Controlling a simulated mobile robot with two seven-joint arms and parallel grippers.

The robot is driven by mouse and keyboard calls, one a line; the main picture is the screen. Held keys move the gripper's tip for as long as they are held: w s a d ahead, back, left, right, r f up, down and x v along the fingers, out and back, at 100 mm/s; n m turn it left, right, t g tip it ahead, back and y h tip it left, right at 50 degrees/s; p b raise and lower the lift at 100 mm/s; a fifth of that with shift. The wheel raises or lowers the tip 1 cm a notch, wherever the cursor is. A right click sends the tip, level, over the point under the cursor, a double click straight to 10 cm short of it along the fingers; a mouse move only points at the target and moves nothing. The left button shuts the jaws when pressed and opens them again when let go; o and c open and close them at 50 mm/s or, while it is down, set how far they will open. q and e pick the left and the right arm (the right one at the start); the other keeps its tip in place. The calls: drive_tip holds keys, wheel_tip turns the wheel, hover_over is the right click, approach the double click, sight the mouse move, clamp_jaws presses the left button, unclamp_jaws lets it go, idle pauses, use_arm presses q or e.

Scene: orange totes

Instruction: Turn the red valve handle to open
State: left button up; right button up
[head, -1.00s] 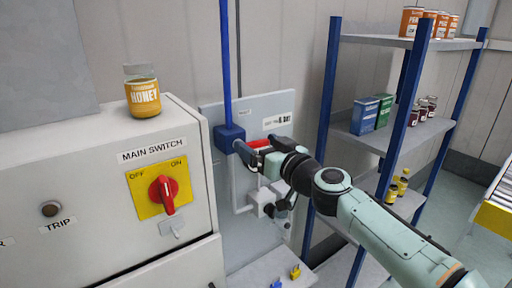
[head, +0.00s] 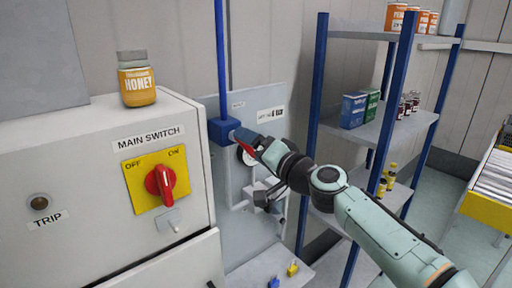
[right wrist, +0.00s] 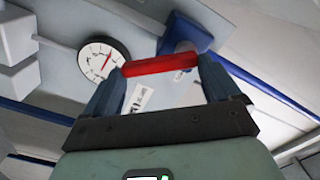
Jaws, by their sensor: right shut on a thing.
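The red valve handle (head: 243,147) is on the blue valve body (head: 222,130), at the foot of a vertical blue pipe on the grey wall panel. My right gripper (head: 254,143) reaches it from the right and covers part of it. In the right wrist view the red handle (right wrist: 160,64) spans between the two fingers of my right gripper (right wrist: 161,72), which is shut on it. The blue valve body (right wrist: 187,36) shows behind the handle there. My left gripper is not in view.
A round white gauge (right wrist: 103,60) sits close to the handle. At left a grey cabinet carries a red main switch (head: 160,182) and a honey jar (head: 136,80). A blue-posted shelf (head: 400,125) with boxes and jars stands close to my right arm.

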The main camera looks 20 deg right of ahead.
drive_tip(key=m, duration=0.2)
drive_tip(key=a+m, duration=0.1)
drive_tip(key=shift+s+f+m, duration=0.15)
drive_tip(key=shift+f+m, duration=0.25)
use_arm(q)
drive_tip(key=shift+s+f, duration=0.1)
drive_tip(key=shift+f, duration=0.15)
use_arm(e)
drive_tip(key=shift+s+a+f+m, duration=0.1)
drive_tip(key=shift+a+m, duration=0.1)
drive_tip(key=shift+m, duration=0.7)
drive_tip(key=shift+s+a+f+m, duration=0.1)
drive_tip(key=shift+a+m, duration=0.05)
drive_tip(key=shift+m, duration=0.75)
drive_tip(key=o, duration=1.2)
use_arm(q)
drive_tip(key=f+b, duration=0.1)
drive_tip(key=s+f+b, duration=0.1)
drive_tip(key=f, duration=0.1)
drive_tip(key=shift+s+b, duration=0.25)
drive_tip(key=shift+b, duration=0.15)
use_arm(e)
drive_tip(key=v, duration=1.3)
drive_tip(key=shift+s, duration=0.2)
